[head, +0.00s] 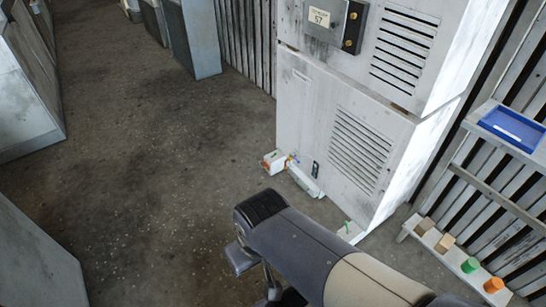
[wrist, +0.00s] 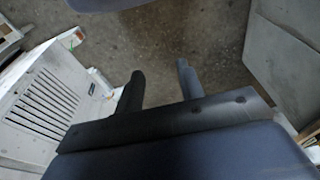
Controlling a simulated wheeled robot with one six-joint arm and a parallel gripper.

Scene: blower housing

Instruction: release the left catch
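The blower housing (head: 310,110) is a white louvred cabinet in the middle of the head view; its louvred face also shows at the left of the wrist view (wrist: 25,125). Low on its front, left of the louvres, is a small dark green handle-like part (head: 315,169). A small green part (head: 346,227) shows at the lower right of that face. I cannot tell which part is the left catch. My gripper (wrist: 160,74) is open and empty, its two fingers apart over bare floor. My arm hides part of the floor before the housing.
A white box with orange marks (head: 273,161) and a white bar (head: 304,181) are at the housing's foot. A rack at right holds a blue tray (head: 512,129) and several small blocks. Grey cabinets (head: 25,100) stand at left. The floor between is clear.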

